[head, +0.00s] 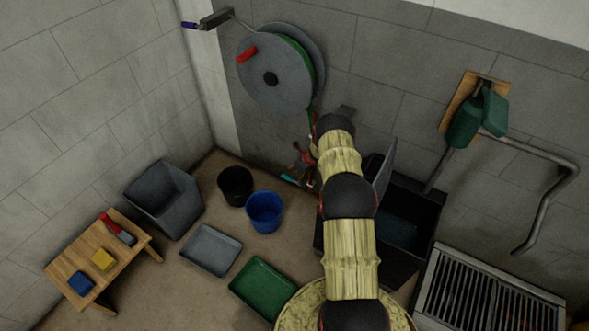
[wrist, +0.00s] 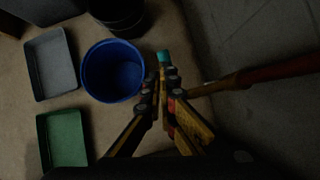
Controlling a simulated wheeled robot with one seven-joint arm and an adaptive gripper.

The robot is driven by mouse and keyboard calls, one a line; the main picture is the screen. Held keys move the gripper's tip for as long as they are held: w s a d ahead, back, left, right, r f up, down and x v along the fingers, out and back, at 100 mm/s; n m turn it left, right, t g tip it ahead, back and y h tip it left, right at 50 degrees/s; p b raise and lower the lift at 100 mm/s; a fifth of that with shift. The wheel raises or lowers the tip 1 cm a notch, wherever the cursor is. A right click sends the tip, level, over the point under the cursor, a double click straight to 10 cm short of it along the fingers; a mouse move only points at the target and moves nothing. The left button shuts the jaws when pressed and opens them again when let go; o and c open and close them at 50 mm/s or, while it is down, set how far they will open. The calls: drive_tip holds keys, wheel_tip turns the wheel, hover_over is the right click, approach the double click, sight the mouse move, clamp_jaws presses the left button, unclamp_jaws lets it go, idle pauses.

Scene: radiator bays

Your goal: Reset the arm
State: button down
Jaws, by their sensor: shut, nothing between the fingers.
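My arm rises through the middle of the head view and bends down near the back wall, beside the hose reel. My gripper (wrist: 165,82) shows in the wrist view with its yellow and black fingers drawn together at the tips and nothing held. A small teal piece (wrist: 163,57) shows just beyond the fingertips; I cannot tell what it belongs to. In the head view the gripper is small, dark and partly hidden near the foot of the wall.
The hose reel (head: 270,75) hangs on the wall. A blue bucket (head: 265,211), black bucket (head: 235,185), grey tray (head: 211,249) and green tray (head: 263,291) stand on the floor. A wooden bench (head: 62,263) is left, a radiator (head: 470,290) right. A brown-red rod (wrist: 275,73) lies beside the fingers.

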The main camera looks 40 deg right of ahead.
drive_tip(key=shift+v, duration=0.9)
drive_tip(key=shift+n, duration=0.3)
drive_tip(key=s+a+r+n+g+y, duration=0.2)
drive_tip(key=s+a+n+g+y, duration=0.1)
drive_tip(key=s+a+n, duration=0.65)
drive_tip(key=s+a+r+n+h+p, duration=0.1)
drive_tip(key=s+a+r+n, duration=0.7)
drive_tip(key=r, duration=1.3)
drive_tip(key=s+a+r+n+t+h+p, duration=0.1)
drive_tip(key=s+a+r+n+p, duration=0.2)
drive_tip(key=s+a+r+n, duration=0.5)
drive_tip(key=s+a+r+n+t+h+p, duration=0.1)
drive_tip(key=s+a+r+n+p, duration=0.2)
drive_tip(key=r, duration=3)
drive_tip(key=s+a+n, duration=0.5)
drive_tip(key=s+a, duration=0.5)
drive_tip(key=a, duration=0.2)
drive_tip(key=shift+a+r+n+h, duration=0.3)
drive_tip(key=shift+a+n, duration=0.05)
